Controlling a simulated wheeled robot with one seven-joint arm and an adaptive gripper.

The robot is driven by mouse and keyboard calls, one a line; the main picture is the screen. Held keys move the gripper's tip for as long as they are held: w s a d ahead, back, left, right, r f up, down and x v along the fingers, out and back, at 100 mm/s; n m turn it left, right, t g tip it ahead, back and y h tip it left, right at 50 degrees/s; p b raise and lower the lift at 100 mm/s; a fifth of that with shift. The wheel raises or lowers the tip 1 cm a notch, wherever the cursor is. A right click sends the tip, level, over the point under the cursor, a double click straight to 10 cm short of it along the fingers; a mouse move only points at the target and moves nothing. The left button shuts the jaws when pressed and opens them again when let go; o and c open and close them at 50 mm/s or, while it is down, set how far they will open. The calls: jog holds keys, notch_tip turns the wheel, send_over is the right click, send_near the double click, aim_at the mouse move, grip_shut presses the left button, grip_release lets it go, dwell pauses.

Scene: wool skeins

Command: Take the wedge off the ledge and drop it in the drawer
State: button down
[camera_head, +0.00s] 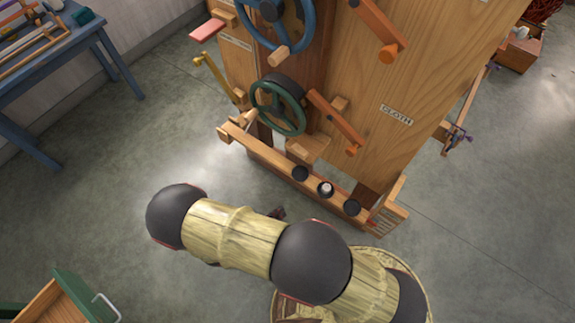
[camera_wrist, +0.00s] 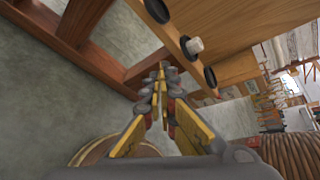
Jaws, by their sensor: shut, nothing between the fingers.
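The ledge (camera_head: 275,163) is a long wooden rail low on the front of the wooden machine, with three dark round discs along it. A small whitish piece (camera_head: 325,188) sits at the middle disc; it also shows in the wrist view (camera_wrist: 194,46). I cannot tell whether it is the wedge, and no clear wedge shape shows elsewhere. The drawer (camera_head: 84,294), at the lower left, has a green front, a metal handle and an open wooden inside; the frame cuts it off. My gripper (camera_wrist: 160,76) is shut and empty, apart from the whitish piece. My arm mostly hides it in the head view.
A green handwheel (camera_head: 278,107) and orange-tipped levers (camera_head: 336,122) jut from the machine above the rail. A slatted wooden piece (camera_head: 390,216) stands at the rail's right end. A blue table (camera_head: 92,40) is at the upper left.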

aim_at(302, 158)
notch_tip(302, 158, up, 11)
jog(key=w+n+t+h, duration=0.3)
jog(key=n+t, duration=0.1)
jog(key=n, duration=0.3)
jog(key=w+a+b+x, duration=0.1)
jog(key=w+b+x, duration=0.1)
jog(key=x, duration=1)
jog(key=shift+w+f+n+b, duration=0.2)
jog(key=shift+f+n+b, duration=0.1)
jog(key=shift+b, duration=0.55)
jog(key=shift+a, duration=0.1)
jog(key=shift+w+p, duration=0.5)
jog(key=shift+w, duration=0.7)
